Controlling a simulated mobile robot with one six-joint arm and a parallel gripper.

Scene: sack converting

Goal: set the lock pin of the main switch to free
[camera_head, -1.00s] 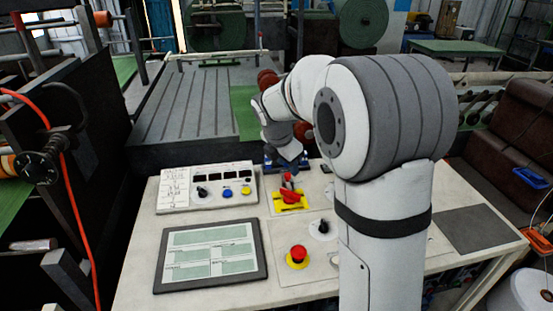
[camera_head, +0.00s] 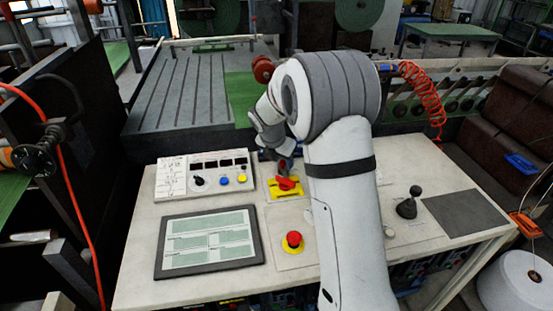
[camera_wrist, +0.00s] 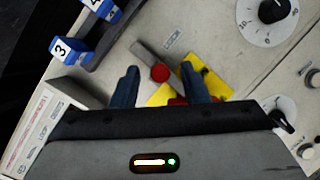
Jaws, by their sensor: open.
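The main switch shows in the head view as a red handle on a yellow plate (camera_head: 286,187), on the pale console. In the wrist view its yellow plate (camera_wrist: 216,84) is partly covered by my gripper. A small red ball knob (camera_wrist: 160,73), seemingly the lock pin, sits at the end of a grey bar (camera_wrist: 146,53) beside the plate. My gripper (camera_wrist: 160,68) is open, with one blue-grey finger on each side of the red knob. Contact cannot be told. In the head view my gripper (camera_head: 284,164) is just behind the switch, and the knob cannot be made out.
A panel with knobs and buttons (camera_head: 205,174) and a dark-framed screen (camera_head: 210,241) lie left. A red stop button (camera_head: 292,241) is in front, a black joystick (camera_head: 408,204) right. Blue numbered blocks (camera_wrist: 64,50) stand near my gripper in the wrist view.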

